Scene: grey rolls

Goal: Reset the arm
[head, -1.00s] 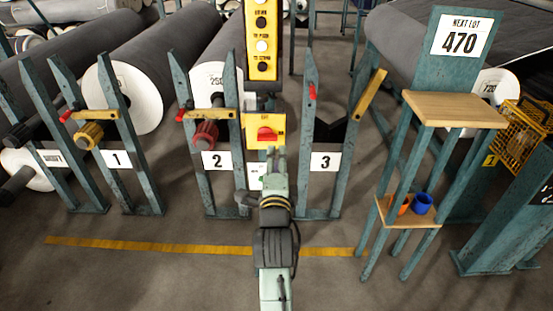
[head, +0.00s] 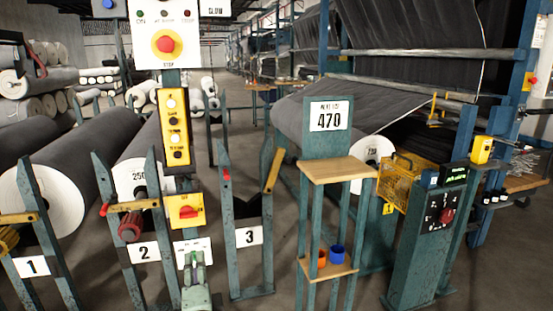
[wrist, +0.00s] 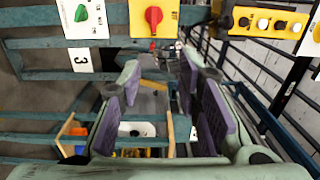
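The green end of my arm with my gripper (head: 194,262) shows low in the head view, left of centre, in front of the control post. In the wrist view my gripper (wrist: 160,72) is open. Its two purple-padded fingers stand apart, with nothing held between them. The yellow box with a red rotary switch (head: 185,210) is just above my gripper in the head view. The same red switch (wrist: 153,15) is at the top of the wrist view, beyond the fingers.
A green knob (wrist: 82,13) on a white plate is beside the red switch. A stop-button panel (head: 165,43) and yellow button box (head: 174,125) are above. Stand 3 (head: 249,236) and a wooden-topped stand (head: 336,169) are to the right. Stand 2 (head: 144,252) is left.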

